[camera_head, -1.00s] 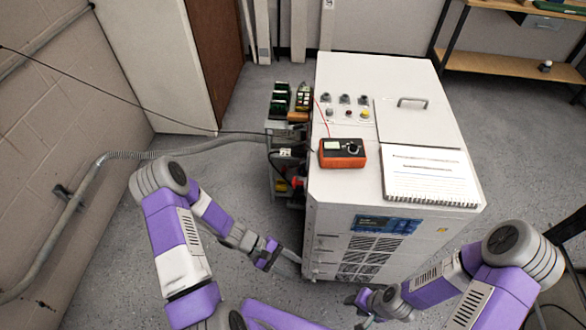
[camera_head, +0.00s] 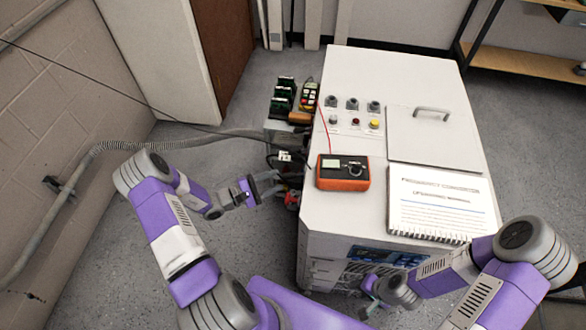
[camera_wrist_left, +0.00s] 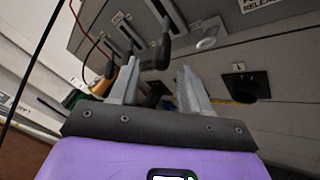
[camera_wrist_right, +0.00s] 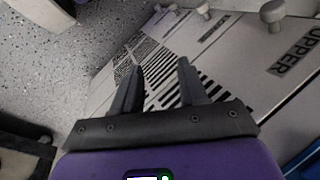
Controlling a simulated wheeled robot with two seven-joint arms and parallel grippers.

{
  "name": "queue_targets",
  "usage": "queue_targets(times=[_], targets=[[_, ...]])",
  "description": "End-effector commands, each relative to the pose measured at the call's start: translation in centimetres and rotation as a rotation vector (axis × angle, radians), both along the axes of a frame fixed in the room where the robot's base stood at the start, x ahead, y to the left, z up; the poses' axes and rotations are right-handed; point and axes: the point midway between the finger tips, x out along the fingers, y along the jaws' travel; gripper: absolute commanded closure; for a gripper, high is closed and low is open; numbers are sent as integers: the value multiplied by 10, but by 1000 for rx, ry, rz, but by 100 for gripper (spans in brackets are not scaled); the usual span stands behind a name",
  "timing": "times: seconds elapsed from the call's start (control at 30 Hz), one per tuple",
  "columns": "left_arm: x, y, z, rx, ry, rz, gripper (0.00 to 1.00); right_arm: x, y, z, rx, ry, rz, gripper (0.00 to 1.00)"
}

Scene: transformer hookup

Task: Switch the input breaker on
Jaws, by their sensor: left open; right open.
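I cannot tell for sure which part is the input breaker. Side-mounted equipment (camera_head: 282,105) lines the left side of the white cabinet (camera_head: 335,85). In the left wrist view a dark lever-like part (camera_wrist_left: 163,48) stands out from a grey panel (camera_wrist_left: 215,60), just beyond and between the fingertips. My left gripper (camera_head: 272,183) is open and empty beside the cabinet's left side, fingers pointing at it; it also shows in the left wrist view (camera_wrist_left: 157,78). My right gripper (camera_head: 367,290) is open and empty before the cabinet front; it also shows in the right wrist view (camera_wrist_right: 158,68).
An orange meter (camera_head: 343,173), an open manual (camera_head: 440,205) and a handled lid (camera_head: 435,140) are on the cabinet top. Knobs and buttons (camera_head: 353,104) sit behind the meter. A conduit (camera_head: 100,150) runs along the left wall (camera_head: 60,110).

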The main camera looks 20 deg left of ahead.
Motion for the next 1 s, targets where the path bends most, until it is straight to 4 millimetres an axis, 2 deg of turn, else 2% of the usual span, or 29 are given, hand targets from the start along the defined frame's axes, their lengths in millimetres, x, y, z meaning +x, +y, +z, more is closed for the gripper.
queue_targets(times=[0.33,0.5,0.73,1.0], targets=[[40,-35,-1,-1,0,-4,52,0,0,-13,0,1,-1,57],[47,-41,-1,0,1,-2,52,0,0,-15,0,0,-1,57],[47,-41,0,0,1,-2,52,0,0,-14,0,0,0,57],[47,-41,0,0,1,-2,92,0,0,-14,0,0,0,57]])
